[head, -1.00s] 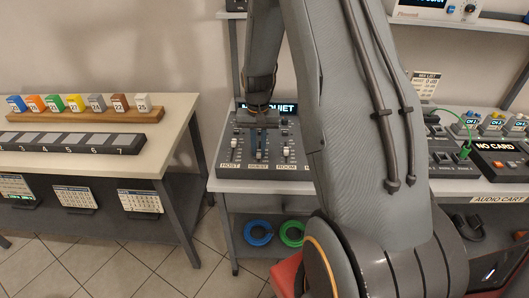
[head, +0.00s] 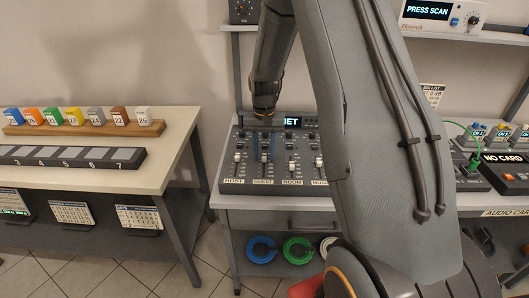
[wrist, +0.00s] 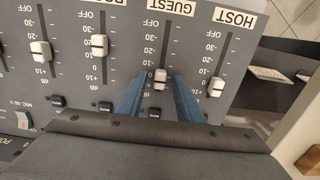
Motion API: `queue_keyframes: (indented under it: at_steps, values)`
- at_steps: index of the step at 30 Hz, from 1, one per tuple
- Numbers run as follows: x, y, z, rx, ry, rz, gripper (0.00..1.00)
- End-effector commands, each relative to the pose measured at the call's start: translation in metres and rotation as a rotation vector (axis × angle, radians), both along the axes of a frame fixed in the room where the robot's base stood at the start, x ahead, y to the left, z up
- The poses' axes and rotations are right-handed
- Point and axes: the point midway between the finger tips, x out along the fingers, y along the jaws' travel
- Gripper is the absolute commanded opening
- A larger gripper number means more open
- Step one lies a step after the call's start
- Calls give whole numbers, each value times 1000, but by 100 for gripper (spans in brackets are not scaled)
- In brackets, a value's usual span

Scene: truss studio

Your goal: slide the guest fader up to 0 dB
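The guest fader is the white cap (wrist: 160,76) in the slot under the upside-down GUEST label in the wrist view. It sits close to the 0 mark of its scale. My gripper (wrist: 157,77) has its two blue fingers on either side of this cap, with a small gap showing on each side, so it looks open around it. In the head view my gripper (head: 265,150) is over the guest column of the mixer (head: 276,183); the fingers partly hide the cap there.
The host fader cap (wrist: 216,87) is close beside one finger; another fader cap (wrist: 100,45) stands on the other side. Small dark buttons (wrist: 58,101) lie near the gripper body. A sheet (head: 432,95) hangs behind the cart. A NO CARD box (head: 505,170) stands to the right.

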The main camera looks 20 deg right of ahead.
Motion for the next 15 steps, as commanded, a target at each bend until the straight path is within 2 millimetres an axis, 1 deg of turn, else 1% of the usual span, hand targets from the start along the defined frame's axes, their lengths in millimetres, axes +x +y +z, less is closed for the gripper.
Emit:
queue_keyframes:
  at_steps: [4, 7, 15]
  values:
    - [0, 0, 3, 0, -1, 0, 33]
    - [1, 0, 11, 0, -3, -1, 33]
    - [1, 0, 52, 0, -3, 0, 33]
